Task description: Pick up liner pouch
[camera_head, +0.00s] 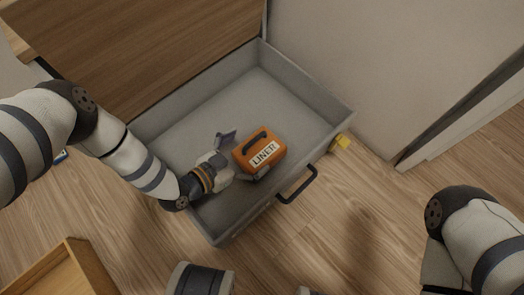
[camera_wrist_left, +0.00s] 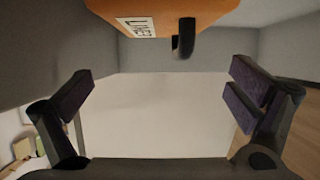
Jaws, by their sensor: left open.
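The liner pouch (camera_head: 259,151) is orange with a dark handle and a white label reading LINER. It lies in the open grey drawer (camera_head: 304,83), towards its front side. My left gripper (camera_head: 239,156) is open inside the drawer at the pouch's left side, with its fingers spread. In the left wrist view the pouch (camera_wrist_left: 185,12) shows at the top edge, cut off, with its handle hanging into view. The two dark finger pads (camera_wrist_left: 160,97) are wide apart with only the drawer floor showing between them. My right gripper is not in view.
The drawer's front has a dark handle (camera_head: 297,186). A small yellow object (camera_head: 342,141) is outside the drawer's right corner. A wooden box (camera_head: 62,272) stands at the lower left. A brown wooden surface (camera_head: 140,45) adjoins the drawer at the back. The drawer's back part is empty.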

